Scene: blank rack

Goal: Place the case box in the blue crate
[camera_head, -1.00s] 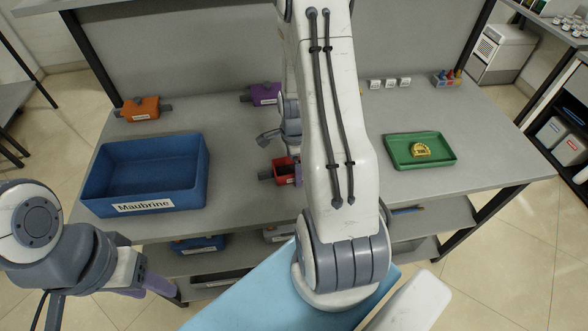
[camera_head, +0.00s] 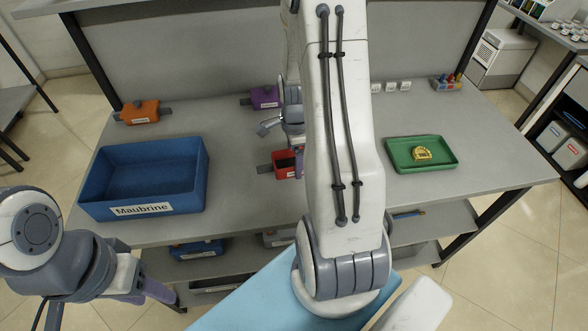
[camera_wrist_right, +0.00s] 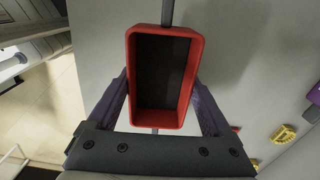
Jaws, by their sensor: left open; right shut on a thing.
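A small red open-topped box (camera_head: 283,163) with dark bars at its ends shows beside my right arm. In the right wrist view the red box (camera_wrist_right: 187,75) sits upright between the purple fingers of my right gripper (camera_wrist_right: 160,90), which is shut on it. My arm hides part of the box and most of that gripper in the head view. I cannot read its label. The blue crate (camera_head: 178,195), labelled "Maubrine", stands empty on the table at the left, apart from the box. My left gripper (camera_head: 150,290) is open and empty in front of the table, below the crate.
An orange box (camera_head: 140,113) and a purple box (camera_head: 264,97) stand towards the back. A green tray (camera_head: 395,152) at the right holds a yellow item (camera_head: 421,154). The grey tabletop (camera_head: 240,165) is clear between crate and red box.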

